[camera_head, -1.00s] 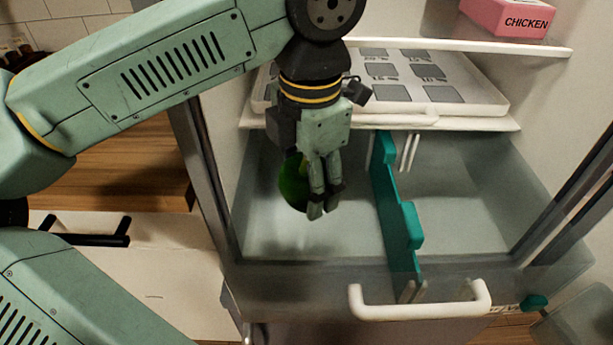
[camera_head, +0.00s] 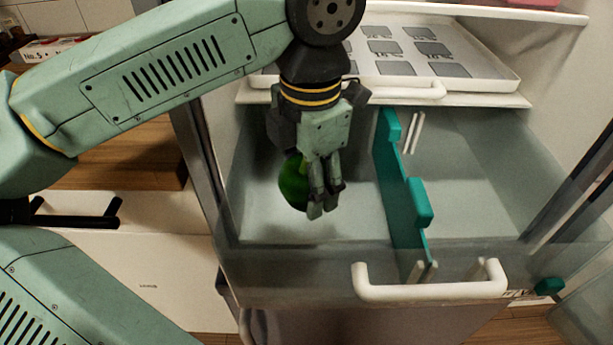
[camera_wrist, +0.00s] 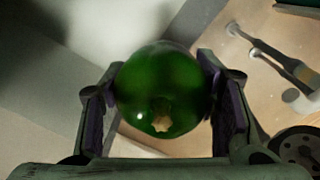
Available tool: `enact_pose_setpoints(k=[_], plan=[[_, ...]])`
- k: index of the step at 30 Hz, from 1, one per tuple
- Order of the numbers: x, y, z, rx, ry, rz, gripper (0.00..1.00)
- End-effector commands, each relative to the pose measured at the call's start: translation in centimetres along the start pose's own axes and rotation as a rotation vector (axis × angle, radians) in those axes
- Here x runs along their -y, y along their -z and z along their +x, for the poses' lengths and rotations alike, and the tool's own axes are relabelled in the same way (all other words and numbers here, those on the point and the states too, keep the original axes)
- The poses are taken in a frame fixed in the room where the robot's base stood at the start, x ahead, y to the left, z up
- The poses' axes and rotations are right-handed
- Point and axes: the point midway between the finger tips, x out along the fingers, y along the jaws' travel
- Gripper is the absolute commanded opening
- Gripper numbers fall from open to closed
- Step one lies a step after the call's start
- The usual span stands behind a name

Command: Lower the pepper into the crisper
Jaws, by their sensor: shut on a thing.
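My gripper (camera_head: 322,208) is shut on a green pepper (camera_head: 292,182), which shows partly behind the fingers in the head view. In the wrist view the pepper (camera_wrist: 160,88) sits between both finger pads, its pale stem facing the camera. The crisper (camera_head: 345,225) is a clear drawer, pulled out below the fridge shelf. A teal divider (camera_head: 405,190) splits it into a left and a right compartment. The pepper appears over or within the left compartment; its exact height above the floor is hard to tell. Both compartments look empty.
A white tray with grey squares (camera_head: 440,68) lies on the shelf (camera_head: 470,97) above the drawer's back. The drawer's white handle (camera_head: 430,293) is at its front. The fridge's side frame (camera_head: 205,160) stands close left. A wooden counter (camera_head: 130,165) lies farther left.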

Motion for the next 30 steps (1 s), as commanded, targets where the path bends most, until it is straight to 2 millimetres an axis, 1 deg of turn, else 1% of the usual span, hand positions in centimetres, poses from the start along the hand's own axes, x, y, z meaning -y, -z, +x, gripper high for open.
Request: enact_pose_setpoints(k=[1,3,30], plan=[[0.0,0.0,0.5,0.0,0.0,0.0,0.27],[0.0,0.0,0.8,0.0,0.0,0.0,0.27],[0.2,0.0,5.2,0.001,0.0,0.0,0.27]])
